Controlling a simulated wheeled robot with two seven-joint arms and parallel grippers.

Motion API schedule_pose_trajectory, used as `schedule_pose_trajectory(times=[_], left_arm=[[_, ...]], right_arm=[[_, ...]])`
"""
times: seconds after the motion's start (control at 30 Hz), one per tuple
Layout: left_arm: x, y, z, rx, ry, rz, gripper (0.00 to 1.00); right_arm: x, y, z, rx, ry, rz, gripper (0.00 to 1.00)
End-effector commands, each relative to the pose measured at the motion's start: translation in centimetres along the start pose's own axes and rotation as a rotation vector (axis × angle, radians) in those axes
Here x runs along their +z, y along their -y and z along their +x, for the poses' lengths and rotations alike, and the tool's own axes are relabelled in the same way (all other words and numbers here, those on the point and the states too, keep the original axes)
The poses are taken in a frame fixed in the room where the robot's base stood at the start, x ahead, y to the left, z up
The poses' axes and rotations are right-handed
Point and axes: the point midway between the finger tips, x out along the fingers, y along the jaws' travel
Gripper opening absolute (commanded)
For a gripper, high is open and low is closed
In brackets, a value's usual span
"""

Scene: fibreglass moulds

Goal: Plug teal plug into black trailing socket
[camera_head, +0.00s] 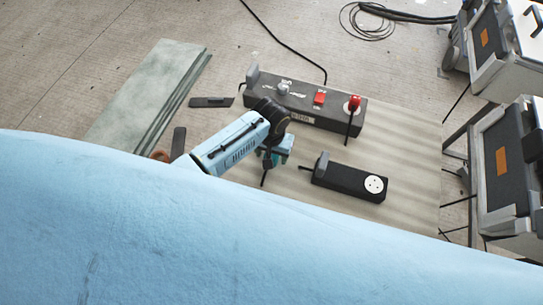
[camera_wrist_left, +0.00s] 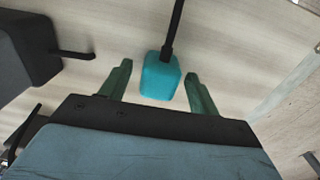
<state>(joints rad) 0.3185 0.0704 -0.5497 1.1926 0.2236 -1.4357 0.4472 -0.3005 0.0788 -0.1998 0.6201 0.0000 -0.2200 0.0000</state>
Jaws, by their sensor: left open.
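The teal plug (camera_wrist_left: 161,77) lies on the pale surface in the left wrist view, with its black cable (camera_wrist_left: 174,25) running up and away. My left gripper (camera_wrist_left: 160,75) is open, its green fingers on either side of the plug with gaps showing. In the head view my left gripper (camera_head: 275,158) is low over the board, left of the black trailing socket (camera_head: 345,181), and mostly hides the plug. The trailing socket lies flat, with a round white outlet (camera_head: 374,184) at its right end and a grey upright piece at its left. My right gripper is not in view.
A greenish slab (camera_head: 146,93) lies at left. Dark flat pieces (camera_head: 210,102) lie beside it. Grey cases (camera_head: 503,165) stand at right. A large light blue curved surface (camera_head: 200,240) fills the foreground.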

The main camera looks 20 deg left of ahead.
Motion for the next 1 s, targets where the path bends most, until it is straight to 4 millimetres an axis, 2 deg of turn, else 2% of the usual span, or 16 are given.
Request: schedule_pose_trajectory(times=[0.17, 0.53, 0.77, 0.87, 1.0], left_arm=[[0.0, 0.0, -0.1, 0.0, 0.0, 0.0, 0.62], [0.0, 0.0, -0.1, 0.0, 0.0, 0.0, 0.16], [0.0, 0.0, -0.3, 0.0, 0.0, 0.0, 0.16], [-0.1, 0.0, -1.3, 0.002, -0.002, 0.0, 0.16], [-0.1, -0.1, -4.0, 0.002, -0.003, 0.0, 0.16]], right_arm=[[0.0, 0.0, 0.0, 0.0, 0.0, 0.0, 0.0], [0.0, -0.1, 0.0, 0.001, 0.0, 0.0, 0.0], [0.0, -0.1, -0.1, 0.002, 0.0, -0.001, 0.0], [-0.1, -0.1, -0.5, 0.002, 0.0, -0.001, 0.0], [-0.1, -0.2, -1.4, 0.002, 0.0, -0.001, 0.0]])
